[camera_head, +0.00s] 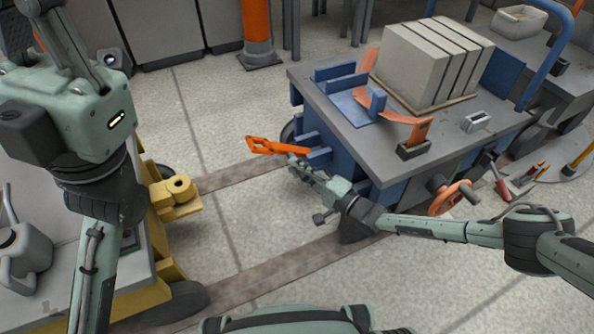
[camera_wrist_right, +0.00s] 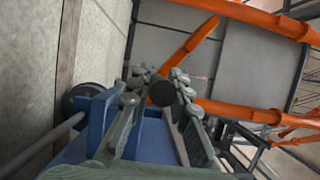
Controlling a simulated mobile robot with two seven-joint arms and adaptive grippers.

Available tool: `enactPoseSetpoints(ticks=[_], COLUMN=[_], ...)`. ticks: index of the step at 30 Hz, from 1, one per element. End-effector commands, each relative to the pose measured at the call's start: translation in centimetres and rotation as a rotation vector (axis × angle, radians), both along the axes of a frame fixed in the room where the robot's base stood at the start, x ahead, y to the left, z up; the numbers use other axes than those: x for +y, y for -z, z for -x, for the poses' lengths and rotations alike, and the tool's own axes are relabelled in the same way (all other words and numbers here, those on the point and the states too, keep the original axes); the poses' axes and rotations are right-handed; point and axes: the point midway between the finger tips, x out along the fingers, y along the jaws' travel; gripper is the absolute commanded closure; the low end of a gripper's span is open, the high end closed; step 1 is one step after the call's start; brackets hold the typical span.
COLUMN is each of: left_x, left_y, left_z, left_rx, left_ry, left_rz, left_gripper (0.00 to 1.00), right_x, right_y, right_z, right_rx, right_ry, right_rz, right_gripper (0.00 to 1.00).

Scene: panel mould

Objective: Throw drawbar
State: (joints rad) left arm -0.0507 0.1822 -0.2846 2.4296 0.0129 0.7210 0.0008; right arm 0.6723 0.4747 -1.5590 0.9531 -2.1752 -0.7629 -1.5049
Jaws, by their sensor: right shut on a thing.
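An orange bar with a looped end, which I take as the drawbar (camera_head: 268,146), sticks out to the left from the blue cart (camera_head: 325,85). My right gripper (camera_head: 297,163) is at the drawbar's cart-side end, beside the cart's blue side. In the right wrist view its fingers (camera_wrist_right: 160,92) are closed about a dark round end, with orange bar (camera_wrist_right: 188,46) running up beyond it. The exact contact is partly hidden by the fingers. My left arm comes in at the left and runs down out of the picture; its gripper is not in view.
A yellow coupling (camera_head: 180,187) on a wheeled cart faces the blue cart across bare floor with a brown strip (camera_head: 265,280). Grey slabs (camera_head: 425,62) and orange levers (camera_head: 412,135) are on the blue cart. An orange handwheel (camera_head: 449,198) is near my right forearm.

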Motion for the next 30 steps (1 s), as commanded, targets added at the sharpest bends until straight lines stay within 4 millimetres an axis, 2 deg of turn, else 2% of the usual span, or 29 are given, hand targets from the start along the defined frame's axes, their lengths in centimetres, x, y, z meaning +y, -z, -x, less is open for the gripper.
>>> enactPoseSetpoints(ticks=[15,16,20,30], left_x=[0.00,0.01,0.01,-0.02], left_y=[-0.03,-0.03,-0.03,0.00], left_z=[-0.01,-0.02,-0.02,0.07], left_rx=[0.000,0.000,0.000,-0.001], left_ry=[0.000,0.000,0.000,0.001], left_rz=[0.000,0.000,0.000,-0.001], left_gripper=[1.00,1.00,1.00,1.00], right_x=[-0.35,-0.36,-0.30,-0.13], right_y=[-0.36,-0.36,-0.33,-0.14], right_z=[-0.11,-0.11,-0.11,-0.04], right_rx=[0.000,0.000,0.001,0.002], right_ry=[0.003,0.003,0.003,0.001], right_rz=[-0.023,-0.023,-0.022,-0.011], right_gripper=[1.00,0.78,0.62,0.61])
